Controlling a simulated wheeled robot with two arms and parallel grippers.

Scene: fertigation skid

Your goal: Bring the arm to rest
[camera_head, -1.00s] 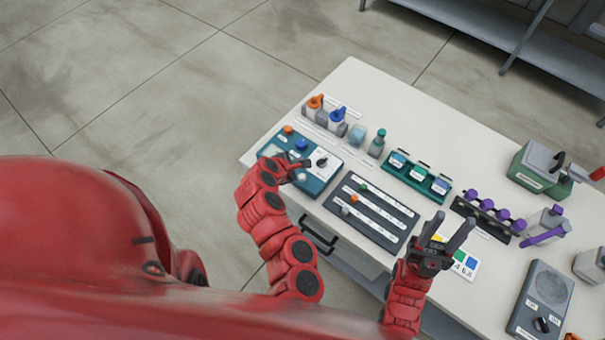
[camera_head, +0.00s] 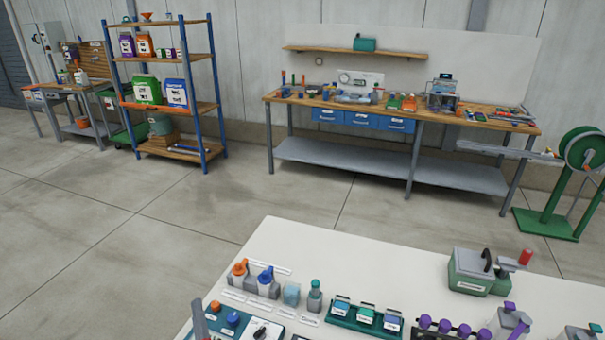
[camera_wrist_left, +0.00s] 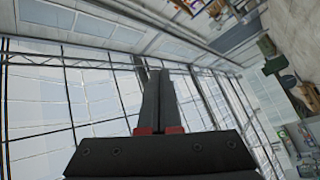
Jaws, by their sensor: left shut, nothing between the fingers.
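My left gripper (camera_wrist_left: 158,80) is in the left wrist view, its two dark fingers pressed together with nothing between them. They point toward a large window wall, clear of any object. In the head view only a grey finger part of my left gripper (camera_head: 198,318) shows at the bottom edge, in front of the left end of the white table. The rest of that arm is outside the frame. My right gripper is not in view.
The white table (camera_head: 370,262) holds orange- and blue-capped bottles (camera_head: 252,280), a teal-framed rack (camera_head: 365,318), purple knobs (camera_head: 455,327) and a green box (camera_head: 470,272). Open floor (camera_head: 130,240) lies beyond, before a blue-post shelf (camera_head: 217,90) and a wooden workbench (camera_head: 440,112).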

